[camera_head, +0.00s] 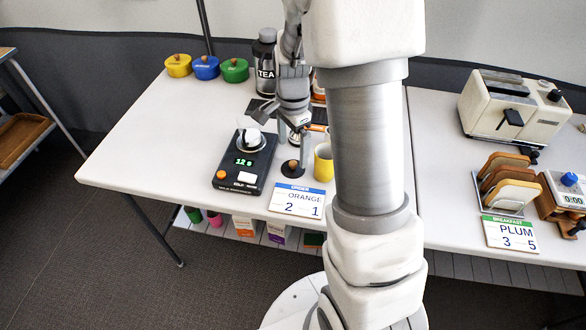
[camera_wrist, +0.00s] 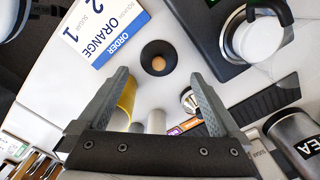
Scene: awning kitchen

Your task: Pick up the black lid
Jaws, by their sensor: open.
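The black lid (camera_head: 292,170) is a small dark disc with a light brown knob. It lies on the white table between the scale and a yellow mug, behind the order card. In the wrist view the lid (camera_wrist: 150,48) lies flat just beyond the fingertips, centred between them. My gripper (camera_head: 285,136) is above the table, pointing down near the lid. Its two grey fingers (camera_wrist: 160,76) are spread wide with nothing between them. The lid is apart from both fingers in the wrist view.
A black scale (camera_head: 243,167) bearing a glass vessel stands left of the lid. The yellow mug (camera_head: 323,163) is close on its right. The order card (camera_head: 297,200) is in front. A tea canister (camera_head: 265,68) stands behind.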

